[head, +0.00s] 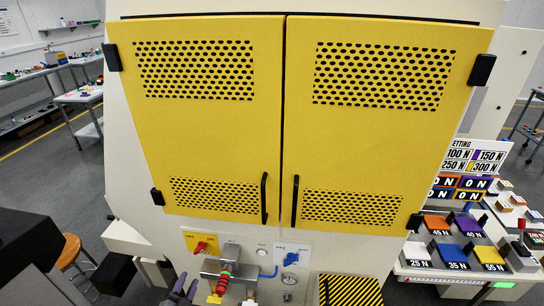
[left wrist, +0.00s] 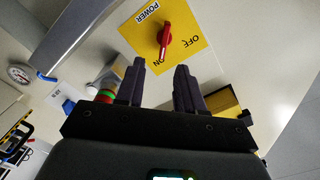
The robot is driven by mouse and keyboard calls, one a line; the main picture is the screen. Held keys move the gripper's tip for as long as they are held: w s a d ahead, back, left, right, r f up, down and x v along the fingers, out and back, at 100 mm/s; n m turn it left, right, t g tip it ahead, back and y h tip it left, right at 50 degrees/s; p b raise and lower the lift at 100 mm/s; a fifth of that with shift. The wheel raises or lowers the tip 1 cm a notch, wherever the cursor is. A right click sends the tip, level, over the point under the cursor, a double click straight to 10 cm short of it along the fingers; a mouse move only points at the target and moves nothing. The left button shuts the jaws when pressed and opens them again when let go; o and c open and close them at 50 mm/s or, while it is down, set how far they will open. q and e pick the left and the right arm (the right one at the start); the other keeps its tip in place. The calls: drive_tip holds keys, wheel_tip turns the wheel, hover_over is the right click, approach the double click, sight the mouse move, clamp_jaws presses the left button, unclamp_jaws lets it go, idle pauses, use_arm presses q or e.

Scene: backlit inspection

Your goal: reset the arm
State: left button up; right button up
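My left gripper (head: 181,287) is at the bottom of the head view, below the yellow power plate (head: 213,241) with its red rotary knob (head: 201,247). In the left wrist view the two dark fingers of the left gripper (left wrist: 161,80) stand apart with nothing between them. The red knob (left wrist: 165,37) shows beyond the fingertips there, on the yellow plate (left wrist: 186,45) marked POWER, ON and OFF. The fingers do not touch the knob. My right gripper is not in view.
Two yellow cabinet doors (head: 270,130) are shut above the panel. Right of the gripper are a red and green ringed part (head: 224,279), a blue handle (head: 291,259) and a gauge (head: 288,281). A table with coloured weight blocks (head: 447,257) stands at the right.

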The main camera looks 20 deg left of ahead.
use_arm(q)
drive_tip(key=s+d+f+n+g+h, duration=0.1)
drive_tip(key=s+d+f+n+g, duration=0.2)
drive_tip(key=s+d, duration=0.9)
drive_tip(key=s+d+r+n+g+h, duration=0.1)
drive_tip(key=s+d+r+g, duration=0.25)
drive_tip(key=s+g, duration=0.35)
drive_tip(key=s+d+r+n+g, duration=0.2)
drive_tip(key=s+r+g, duration=0.25)
drive_tip(key=s, duration=0.45)
wheel_tip(320, 180, up, 28)
drive_tip(key=p, duration=2.7)
drive_tip(key=shift+w+a+f+p, duration=0.15)
drive_tip(key=shift+w+p, duration=0.15)
drive_tip(key=shift+p, duration=0.1)
drive_tip(key=shift+t, duration=0.25)
